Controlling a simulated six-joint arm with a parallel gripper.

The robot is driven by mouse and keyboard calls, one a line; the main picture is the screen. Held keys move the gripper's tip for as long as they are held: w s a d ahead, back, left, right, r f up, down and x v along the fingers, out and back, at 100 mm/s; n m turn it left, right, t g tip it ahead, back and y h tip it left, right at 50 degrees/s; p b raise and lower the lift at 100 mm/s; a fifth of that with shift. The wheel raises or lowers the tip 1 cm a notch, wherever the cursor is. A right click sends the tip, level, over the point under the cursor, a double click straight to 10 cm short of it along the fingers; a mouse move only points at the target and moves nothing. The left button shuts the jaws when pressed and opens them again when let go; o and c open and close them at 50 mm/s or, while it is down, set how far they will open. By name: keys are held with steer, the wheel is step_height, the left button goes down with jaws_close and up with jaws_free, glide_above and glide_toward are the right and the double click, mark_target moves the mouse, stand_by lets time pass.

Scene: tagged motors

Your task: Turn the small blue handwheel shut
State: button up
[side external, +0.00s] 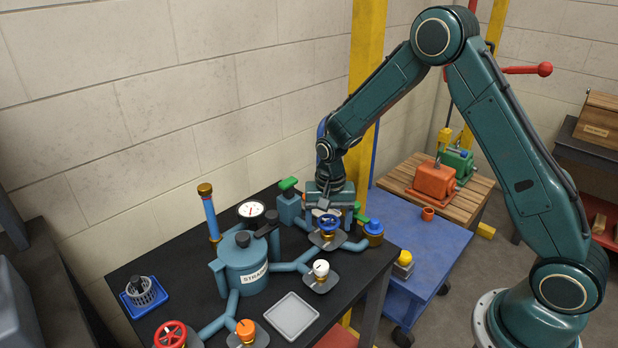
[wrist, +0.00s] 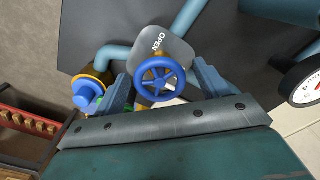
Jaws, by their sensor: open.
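The small blue handwheel (side external: 329,222) sits on a pipe valve on the black bench, right of the strainer. In the wrist view the blue handwheel (wrist: 160,81) shows its rim and spokes, with a grey plate (wrist: 163,48) marked OPEN beyond it. My gripper (side external: 329,209) points down over the wheel. In the wrist view my gripper (wrist: 160,74) is open, with one finger on each side of the wheel. I cannot tell whether the fingers touch the rim.
The strainer (side external: 246,268) stands left of the wheel, with a white-knobbed valve (side external: 321,269) in front. A blue-capped fitting (side external: 374,232) is close on the right. A gauge (wrist: 304,82) is right in the wrist view. A grey tray (side external: 291,316) lies at the bench front.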

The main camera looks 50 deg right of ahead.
mark_target(328, 220)
steer(key=shift+r, duration=0.15)
step_height(328, 220, up, 14)
steer(key=shift+f, duration=0.2)
stand_by(0.5)
steer(key=s+a+r+n+t, duration=0.1)
steer(key=s+r+n+t, duration=0.25)
steer(key=s+r, duration=0.9)
steer(key=s+a+n+t, duration=0.1)
steer(key=s+n, duration=0.4)
steer(key=s, duration=0.9)
steer(key=shift+s+n+t, duration=0.35)
steer(key=shift+t, duration=0.2)
